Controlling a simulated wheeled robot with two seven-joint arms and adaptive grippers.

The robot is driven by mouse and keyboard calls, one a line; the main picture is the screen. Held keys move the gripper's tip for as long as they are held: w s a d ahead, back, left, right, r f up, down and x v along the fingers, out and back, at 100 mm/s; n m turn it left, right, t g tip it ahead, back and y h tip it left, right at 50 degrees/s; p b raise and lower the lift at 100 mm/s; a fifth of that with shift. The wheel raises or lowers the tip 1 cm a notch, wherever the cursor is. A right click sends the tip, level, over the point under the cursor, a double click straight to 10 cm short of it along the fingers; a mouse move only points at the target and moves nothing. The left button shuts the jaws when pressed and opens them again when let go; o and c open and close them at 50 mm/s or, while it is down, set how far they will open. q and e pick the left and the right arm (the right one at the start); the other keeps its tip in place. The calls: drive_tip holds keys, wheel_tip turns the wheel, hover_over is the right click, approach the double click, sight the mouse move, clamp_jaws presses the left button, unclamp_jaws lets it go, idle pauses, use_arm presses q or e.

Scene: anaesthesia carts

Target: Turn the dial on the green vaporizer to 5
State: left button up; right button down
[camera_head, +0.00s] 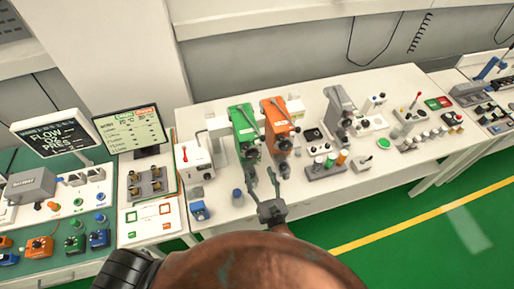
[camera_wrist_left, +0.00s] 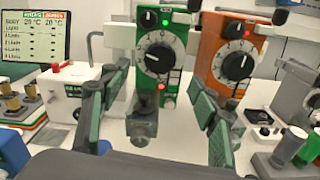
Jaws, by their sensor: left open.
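The green vaporizer (camera_head: 243,128) stands upright on the white table, left of an orange vaporizer (camera_head: 278,124). In the left wrist view the green vaporizer (camera_wrist_left: 154,22) faces me, with its large black dial (camera_wrist_left: 158,59) carrying white markings. A smaller black knob (camera_wrist_left: 149,19) sits above the dial and a red light below it. The dial's exact setting is too small to read. My left gripper (camera_head: 262,180) is in front of the green vaporizer, apart from it. In the left wrist view its open fingers (camera_wrist_left: 158,102) frame the dial from below, with nothing between them. My right gripper is not in view.
The orange vaporizer (camera_wrist_left: 229,60) with its own dial is close on the right. A grey device (camera_head: 340,112) stands further right. A monitor (camera_head: 131,131) and a white box with a red lever (camera_head: 195,160) are on the left. A grey metal fitting (camera_wrist_left: 142,126) juts out below the dial.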

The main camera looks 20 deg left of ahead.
sight(252, 156)
use_arm(q)
drive_tip(key=p+x, duration=0.1)
drive_tip(key=x, duration=0.6)
drive_tip(key=shift+r, duration=0.1)
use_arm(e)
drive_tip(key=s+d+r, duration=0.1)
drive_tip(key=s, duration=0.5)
use_arm(q)
drive_tip(key=shift+w+a+p, duration=0.15)
drive_tip(key=shift+w+p, duration=0.1)
drive_tip(key=shift+p, duration=0.05)
drive_tip(key=shift+w+a, duration=0.1)
drive_tip(key=c, duration=0.6)
drive_tip(key=shift+c, duration=0.7)
drive_tip(key=c, duration=0.3)
drive_tip(key=shift+c, duration=0.6)
drive_tip(key=shift+n+b, duration=0.3)
drive_tip(key=shift+n, duration=0.5)
drive_tip(key=n+b, duration=0.2)
drive_tip(key=n, duration=0.1)
drive_tip(key=shift+n, duration=0.4)
drive_tip(key=shift+n+b, duration=0.35)
drive_tip(key=shift+n, duration=0.35)
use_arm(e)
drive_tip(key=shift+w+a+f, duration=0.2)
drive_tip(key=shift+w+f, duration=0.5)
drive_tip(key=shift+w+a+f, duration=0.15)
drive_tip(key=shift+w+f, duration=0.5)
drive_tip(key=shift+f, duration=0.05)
